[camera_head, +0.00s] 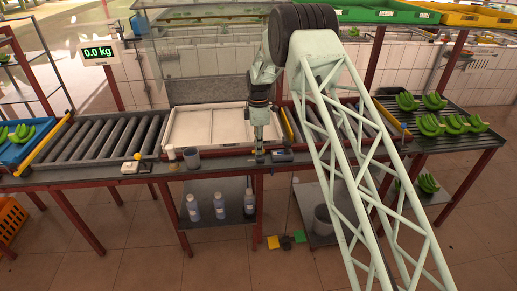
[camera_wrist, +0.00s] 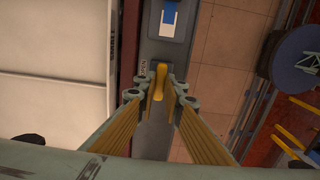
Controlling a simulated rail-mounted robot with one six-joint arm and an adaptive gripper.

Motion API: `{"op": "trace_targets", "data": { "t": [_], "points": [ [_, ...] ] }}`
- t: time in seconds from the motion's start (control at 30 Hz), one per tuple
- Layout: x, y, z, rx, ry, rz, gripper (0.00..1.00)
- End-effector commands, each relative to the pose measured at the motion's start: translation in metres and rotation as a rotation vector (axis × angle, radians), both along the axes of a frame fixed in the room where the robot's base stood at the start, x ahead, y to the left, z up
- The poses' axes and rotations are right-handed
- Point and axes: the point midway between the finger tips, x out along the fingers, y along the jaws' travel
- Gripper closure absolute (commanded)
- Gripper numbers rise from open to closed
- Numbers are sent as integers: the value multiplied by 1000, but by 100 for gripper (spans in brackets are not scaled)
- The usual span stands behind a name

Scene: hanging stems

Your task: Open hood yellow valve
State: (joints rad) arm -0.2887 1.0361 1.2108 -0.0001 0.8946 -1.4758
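The yellow valve handle (camera_wrist: 158,72) shows in the wrist view as a short upright yellow bar on a grey strip, with a small white OPEN label (camera_wrist: 147,70) beside it. My gripper (camera_wrist: 160,88) has its two fingertips close on either side of the handle. Whether the fingers touch it is too small to tell. In the head view my gripper (camera_head: 259,157) points down at the front edge of the grey bench, and the valve handle is hidden there.
A white tray (camera_head: 178,128) lies left of my gripper. A small dark box (camera_head: 282,156) sits just right of it. Bottles (camera_head: 220,204) stand on the shelf below.

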Motion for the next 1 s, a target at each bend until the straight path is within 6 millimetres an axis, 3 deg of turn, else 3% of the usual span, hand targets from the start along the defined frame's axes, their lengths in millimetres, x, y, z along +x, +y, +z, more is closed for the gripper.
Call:
{"op": "trace_targets", "data": {
  "t": [0.47, 1.0],
  "points": [
    [1, 0, 0, 0, 0, -61, 100],
    [4, 0, 0, 0, -1, -410, 100]
  ]
}}
